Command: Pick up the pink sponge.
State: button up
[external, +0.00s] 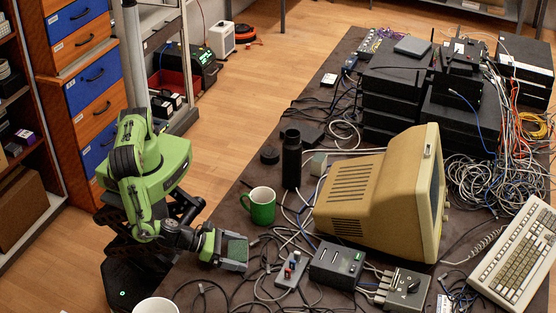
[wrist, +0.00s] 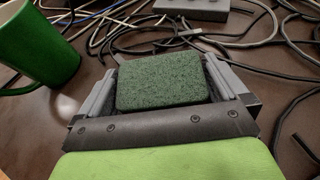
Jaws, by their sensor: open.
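I see no pink sponge in either view. A dark green, rough-faced sponge-like block (wrist: 163,82) lies between the two fingers of my gripper (wrist: 160,90) in the wrist view. In the external view this green block (external: 235,250) shows at the end of my gripper (external: 221,250), low over the near left edge of the table. My gripper is open, with a grey finger on each side of the block. Whether the fingers touch it, I cannot tell. The block's underside is hidden.
A green mug (external: 262,208) stands close behind my gripper; it also shows at the wrist view's left (wrist: 38,45). Loose cables and a grey switch box (external: 292,269) lie to the right. A black bottle (external: 291,160) and a beige monitor (external: 365,205) stand farther back.

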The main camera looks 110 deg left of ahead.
jog(key=c, duration=0.7)
jog(key=shift+r, duration=0.1)
